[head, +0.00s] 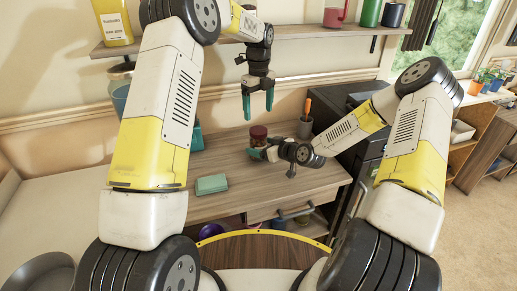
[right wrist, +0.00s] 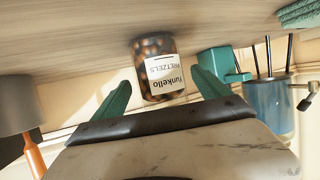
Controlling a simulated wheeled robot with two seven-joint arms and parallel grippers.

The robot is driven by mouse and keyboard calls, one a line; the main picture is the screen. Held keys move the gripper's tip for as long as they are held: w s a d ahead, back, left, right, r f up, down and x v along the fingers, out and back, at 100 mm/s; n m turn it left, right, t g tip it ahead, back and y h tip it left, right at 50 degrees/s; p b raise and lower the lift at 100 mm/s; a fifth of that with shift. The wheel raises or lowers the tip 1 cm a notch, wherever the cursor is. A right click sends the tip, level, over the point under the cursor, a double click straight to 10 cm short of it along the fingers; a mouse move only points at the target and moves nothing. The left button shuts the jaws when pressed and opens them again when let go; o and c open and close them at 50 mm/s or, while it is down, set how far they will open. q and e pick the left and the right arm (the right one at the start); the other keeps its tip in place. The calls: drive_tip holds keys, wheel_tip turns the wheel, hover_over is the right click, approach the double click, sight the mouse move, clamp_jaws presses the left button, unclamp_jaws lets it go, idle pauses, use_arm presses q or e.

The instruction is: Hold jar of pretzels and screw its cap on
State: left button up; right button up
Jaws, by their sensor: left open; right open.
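The pretzel jar (head: 258,134) stands upright on the wooden desk, small and dark reddish in the head view. In the right wrist view, which is upside down, the jar (right wrist: 157,70) shows brown contents and a white label. My right gripper (right wrist: 161,80) is open, with its teal fingers on either side of the jar's line and the jar ahead of the palm. In the head view the right gripper (head: 258,151) is low, just in front of the jar. My left gripper (head: 258,103) is open, empty and pointing down above the jar. I cannot make out a separate cap.
A teal block (head: 211,184) lies on the desk at front left. A grey cup (head: 305,127) with an orange item stands right of the jar. A shelf (head: 290,34) with mugs runs behind the left gripper. A black cabinet (head: 362,150) borders the desk's right side.

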drive_tip(key=shift+x, duration=1.2)
clamp_jaws()
